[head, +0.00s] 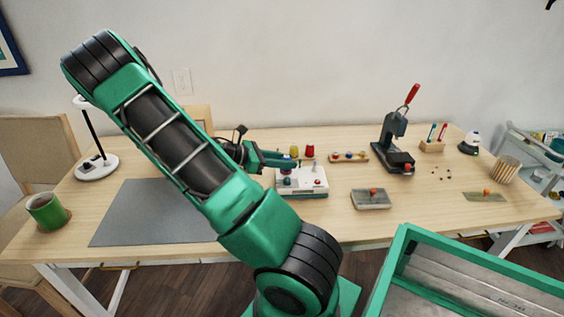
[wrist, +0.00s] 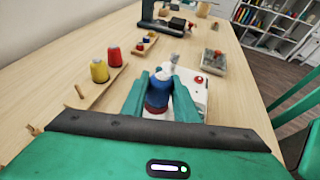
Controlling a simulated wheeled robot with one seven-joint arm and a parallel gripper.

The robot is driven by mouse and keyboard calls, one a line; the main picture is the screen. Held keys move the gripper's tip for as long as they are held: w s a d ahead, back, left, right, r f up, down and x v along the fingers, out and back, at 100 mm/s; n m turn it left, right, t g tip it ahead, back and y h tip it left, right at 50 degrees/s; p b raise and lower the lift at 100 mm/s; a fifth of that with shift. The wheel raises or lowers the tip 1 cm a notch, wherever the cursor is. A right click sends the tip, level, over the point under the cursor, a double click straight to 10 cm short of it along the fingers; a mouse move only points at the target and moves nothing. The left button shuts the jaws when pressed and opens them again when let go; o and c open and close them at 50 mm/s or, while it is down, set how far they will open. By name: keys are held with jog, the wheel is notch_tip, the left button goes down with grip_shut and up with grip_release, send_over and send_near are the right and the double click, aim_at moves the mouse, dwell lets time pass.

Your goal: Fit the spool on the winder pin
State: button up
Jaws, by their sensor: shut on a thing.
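The blue spool (wrist: 157,94) is upright between the green fingers of my gripper (wrist: 161,80), which are shut on it; in the head view the gripper (head: 291,162) is at the winder. The winder is a white box (head: 312,179) with a red knob, and it also shows in the wrist view (wrist: 196,98), beside and beneath the fingers. The spool is over the winder in the head view. The winder pin is not visible, and I cannot tell whether the spool touches it.
A wooden rack holds a yellow spool (wrist: 99,71) and a red spool (wrist: 114,55), with bare pegs nearby. A bobbin tray (head: 349,157), a press with a red handle (head: 394,142) and a pin box (head: 371,199) stand right of the winder. A grey mat (head: 140,222) lies left.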

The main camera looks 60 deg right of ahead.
jog(key=shift+f, duration=0.55)
dwell(0.9)
jog(key=o, duration=1.1)
jog(key=shift+w+a, duration=0.1)
jog(key=v, duration=1)
jog(key=shift+w+a, duration=0.2)
jog(key=shift+w, duration=0.05)
jog(key=shift+s+r, duration=0.1)
jog(key=s+a+r+m+t+y, duration=0.4)
jog(key=s+a+m+y, duration=0.1)
jog(key=s+a+m, duration=0.3)
jog(key=s+a+r+m+t+y, duration=0.4)
jog(key=s+a+m, duration=0.4)
jog(key=a, duration=0.2)
jog(key=shift+s+a+r+m+t+y, duration=0.35)
jog(key=shift+r+y, duration=0.35)
jog(key=shift+y, duration=0.4)
